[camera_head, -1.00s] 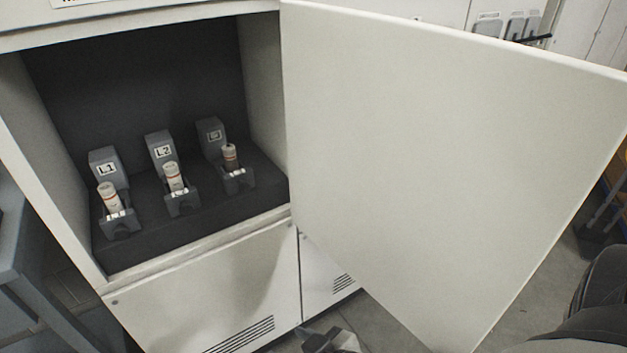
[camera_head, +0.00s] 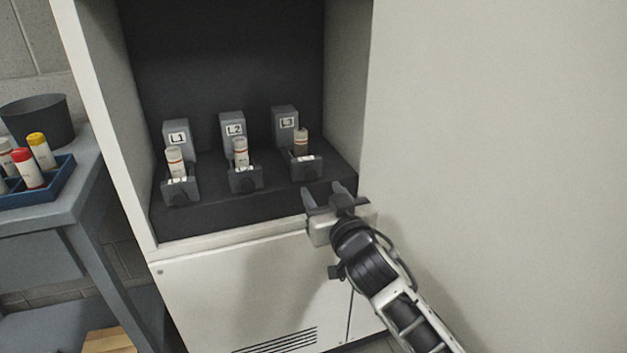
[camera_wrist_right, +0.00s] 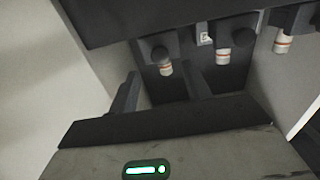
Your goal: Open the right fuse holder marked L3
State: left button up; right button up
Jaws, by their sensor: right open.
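The L3 fuse holder (camera_head: 306,168) is the rightmost of three on a dark shelf in the cabinet. Its label block (camera_head: 286,126) stands behind it. A fuse with a darker body (camera_head: 301,142) stands in it, top showing. My right gripper (camera_head: 326,196) is open and empty, in front of and below the L3 holder, fingers pointing into the cabinet. The right wrist view is upside down; there the open fingers (camera_wrist_right: 160,90) point towards the leftmost holder (camera_wrist_right: 158,46) and its fuse (camera_wrist_right: 166,69), apart from them. My left gripper is not in view.
The L2 holder (camera_head: 245,178) and L1 holder (camera_head: 179,190) stand to the left, each with a white fuse. The open cabinet door (camera_head: 500,150) is close to my right arm. A bench at left carries a blue tray (camera_head: 62,178) of fuses and a dark bin (camera_head: 38,121).

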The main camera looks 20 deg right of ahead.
aim_at(312, 176)
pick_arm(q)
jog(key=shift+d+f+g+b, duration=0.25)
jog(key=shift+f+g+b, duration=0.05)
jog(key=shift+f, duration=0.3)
pick_arm(e)
jog(key=w, duration=0.6)
jog(key=shift+w+a, duration=0.1)
jog(key=shift+c, duration=0.3)
